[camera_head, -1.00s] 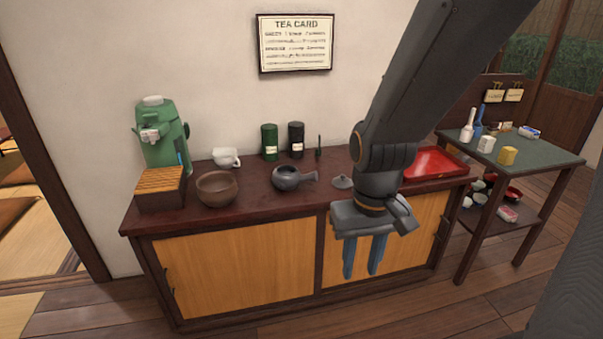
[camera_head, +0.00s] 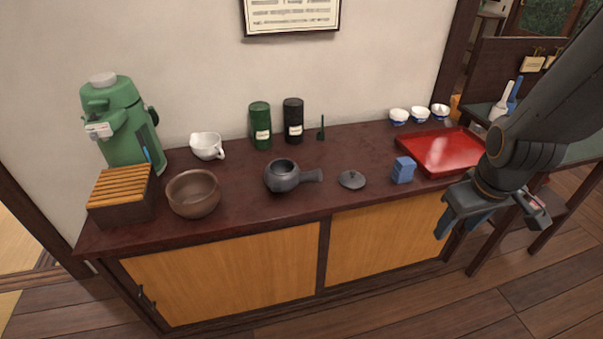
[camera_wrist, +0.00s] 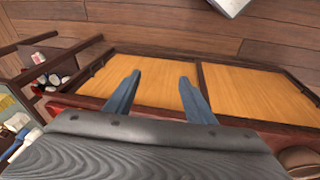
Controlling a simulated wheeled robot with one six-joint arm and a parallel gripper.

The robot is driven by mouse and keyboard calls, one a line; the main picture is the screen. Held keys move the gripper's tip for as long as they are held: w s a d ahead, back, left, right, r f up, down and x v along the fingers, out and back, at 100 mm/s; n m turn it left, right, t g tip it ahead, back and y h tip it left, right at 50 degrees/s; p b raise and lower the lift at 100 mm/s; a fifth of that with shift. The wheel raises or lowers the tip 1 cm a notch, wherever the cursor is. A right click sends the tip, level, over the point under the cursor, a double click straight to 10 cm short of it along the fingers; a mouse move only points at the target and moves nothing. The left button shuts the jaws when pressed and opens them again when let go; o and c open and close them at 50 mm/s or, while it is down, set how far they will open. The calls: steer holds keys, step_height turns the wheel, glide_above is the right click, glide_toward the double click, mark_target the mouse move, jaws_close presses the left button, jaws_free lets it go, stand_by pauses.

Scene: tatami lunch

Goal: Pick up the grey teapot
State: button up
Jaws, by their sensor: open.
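The grey teapot (camera_head: 282,176) stands upright on the dark red cabinet top, left of centre in the head view. It has no lid on, and its side handle points right. A dark grey lid (camera_head: 352,180) lies on the counter just right of the handle. My gripper (camera_head: 458,230) is open and empty, in front of the cabinet's right end, well to the right of the teapot. In the wrist view the fingers (camera_wrist: 155,100) are apart with cabinet doors beyond them. The teapot does not show in the wrist view.
A blue box (camera_head: 403,171) and red tray (camera_head: 440,150) lie right of the lid. A brown bowl (camera_head: 193,194), wooden-slatted box (camera_head: 123,205), green dispenser (camera_head: 125,125) and white pitcher (camera_head: 207,147) stand left. Green (camera_head: 260,126) and black (camera_head: 293,121) canisters stand behind the teapot.

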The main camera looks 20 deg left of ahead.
steer(key=w+a+f+n+t+y, duration=0.1)
steer(key=w+a+f+n+t, duration=0.3)
steer(key=w+n, duration=0.4)
steer(key=n+t+y+b, duration=0.1)
steer(key=n+t+y, duration=0.1)
steer(key=n+y, duration=1.35)
glide_toward(320, 177)
steer(key=a+n+h, duration=0.2)
steer(key=w+a+n+h, duration=0.1)
steer(key=n, duration=0.1)
steer(key=shift+w+a+r, duration=0.1)
steer(key=shift+a+r, duration=0.2)
steer(key=shift+r, duration=0.1)
steer(key=shift+w+a, duration=0.1)
steer(key=shift+a, duration=0.25)
steer(key=x, duration=0.2)
steer(key=p+x, duration=0.1)
steer(key=x, duration=0.3)
steer(key=shift+w+r+p, duration=0.15)
steer(key=shift+r+p, duration=0.15)
steer(key=shift+r, duration=0.1)
steer(key=shift+w+a+f, duration=0.15)
steer(key=shift+w+a, duration=0.2)
jaws_close()
